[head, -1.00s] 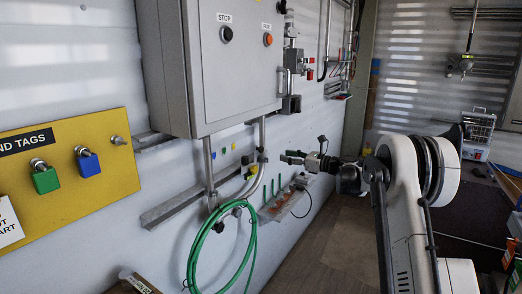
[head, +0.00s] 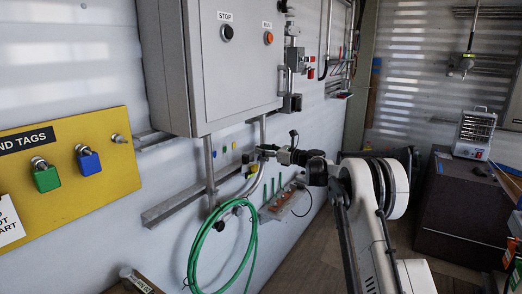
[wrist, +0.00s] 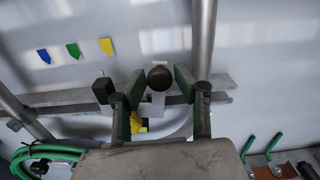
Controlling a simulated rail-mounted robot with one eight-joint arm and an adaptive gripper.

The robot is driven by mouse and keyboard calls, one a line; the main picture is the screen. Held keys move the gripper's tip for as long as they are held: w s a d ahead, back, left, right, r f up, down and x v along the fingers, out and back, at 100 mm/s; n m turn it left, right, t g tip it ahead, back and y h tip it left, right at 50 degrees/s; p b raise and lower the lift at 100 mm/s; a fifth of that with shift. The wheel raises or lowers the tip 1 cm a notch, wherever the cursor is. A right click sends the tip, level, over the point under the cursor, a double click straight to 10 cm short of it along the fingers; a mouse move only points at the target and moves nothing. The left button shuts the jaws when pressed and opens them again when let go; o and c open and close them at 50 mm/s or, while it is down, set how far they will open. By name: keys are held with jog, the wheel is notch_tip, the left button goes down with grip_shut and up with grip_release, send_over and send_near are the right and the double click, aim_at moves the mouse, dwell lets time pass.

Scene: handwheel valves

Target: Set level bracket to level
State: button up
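A dark round knob (wrist: 160,77) shows between the two green fingers of my gripper (wrist: 159,84) in the wrist view. The fingers are spread on either side of it, with narrow gaps visible; depth is hard to judge. A second black block (wrist: 102,90) and a yellow part (wrist: 136,125) are beside the left finger, partly hidden. I take these to be the level bracket, but its tilt is unclear. In the head view, my gripper (head: 264,151) is at the wall below the grey cabinet, by a yellow part (head: 252,170).
Blue (wrist: 43,55), green (wrist: 72,50) and yellow (wrist: 105,46) markers are on the wall. A vertical pipe (wrist: 203,45) stands close to the right finger. A grey rail (wrist: 60,97) runs behind. A green hose (head: 191,257) hangs below the cabinet (head: 250,80).

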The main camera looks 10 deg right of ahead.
jog(key=shift+w+a, duration=0.45)
